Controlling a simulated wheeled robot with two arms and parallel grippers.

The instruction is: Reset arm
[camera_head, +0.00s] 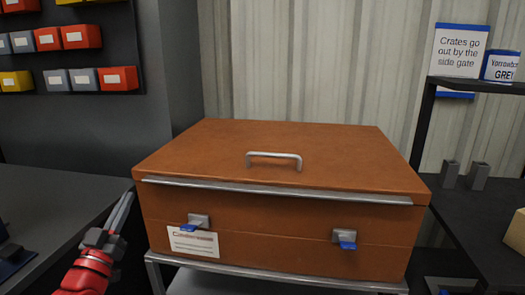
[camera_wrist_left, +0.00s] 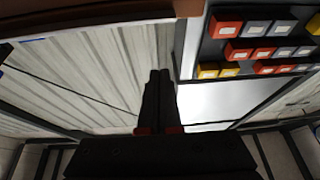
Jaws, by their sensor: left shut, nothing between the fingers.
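My left gripper (camera_head: 122,211) is at the lower left of the head view, on a red wrist, with its fingers together and nothing between them. It points up, beside the left side of an orange-brown crate. In the left wrist view its dark fingers (camera_wrist_left: 158,95) lie close together. The crate (camera_head: 290,215) has a closed lid with a grey handle (camera_head: 274,157) on top and two latches with blue tabs (camera_head: 198,222) (camera_head: 344,240) on the front. A white label (camera_head: 193,243) is below the left latch. My right gripper is not in view.
The crate stands on a grey metal stand (camera_head: 160,281). A dark bench (camera_head: 50,195) is at the left, under a wall rack of red, grey and yellow bins (camera_head: 81,36). A dark shelf (camera_head: 480,225) with two small grey blocks is at the right. A sign (camera_head: 460,48) hangs behind it.

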